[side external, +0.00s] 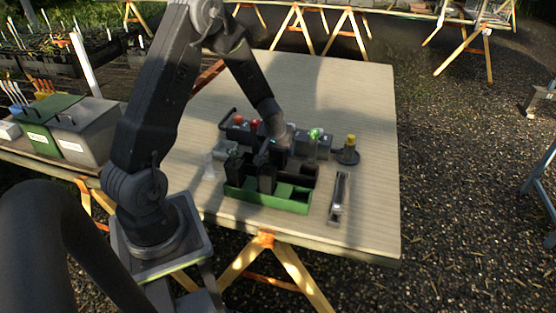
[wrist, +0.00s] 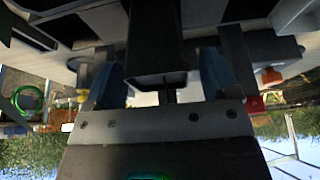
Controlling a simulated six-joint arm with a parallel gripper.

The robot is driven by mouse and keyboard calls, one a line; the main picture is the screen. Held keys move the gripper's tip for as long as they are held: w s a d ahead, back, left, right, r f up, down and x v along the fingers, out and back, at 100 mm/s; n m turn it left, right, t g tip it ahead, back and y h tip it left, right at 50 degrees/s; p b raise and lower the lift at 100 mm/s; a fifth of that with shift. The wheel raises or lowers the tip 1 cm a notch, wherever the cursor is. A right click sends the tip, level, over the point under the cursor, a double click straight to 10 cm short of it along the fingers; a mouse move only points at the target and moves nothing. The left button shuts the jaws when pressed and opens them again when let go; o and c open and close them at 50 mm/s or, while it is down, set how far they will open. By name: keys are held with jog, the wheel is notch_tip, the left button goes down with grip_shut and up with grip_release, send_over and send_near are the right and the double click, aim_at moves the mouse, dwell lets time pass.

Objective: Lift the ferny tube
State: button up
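In the side external view, my gripper (side external: 268,150) is down among dark objects at the back of a green tray (side external: 270,203). Tall dark tubes stand at the tray, one (side external: 266,180) near the front and another (side external: 236,168) to its left. I cannot make out fern leaves, so I cannot tell which is the ferny tube. In the wrist view, my gripper's two blue-padded fingers (wrist: 163,80) stand apart. A dark, square, tapering tube (wrist: 155,40) shows between them, with a narrow gap seemingly on each side.
Small items with orange, red and green (side external: 315,134) tops stand behind the tray. A yellow-topped black stand (side external: 348,152) is at the right. A narrow metal holder (side external: 339,198) lies right of the tray. The table's (side external: 345,95) far part is clear.

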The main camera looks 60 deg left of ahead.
jog(key=c, duration=1.4)
jog(key=shift+o, duration=0.2)
jog(key=shift+r, duration=0.15)
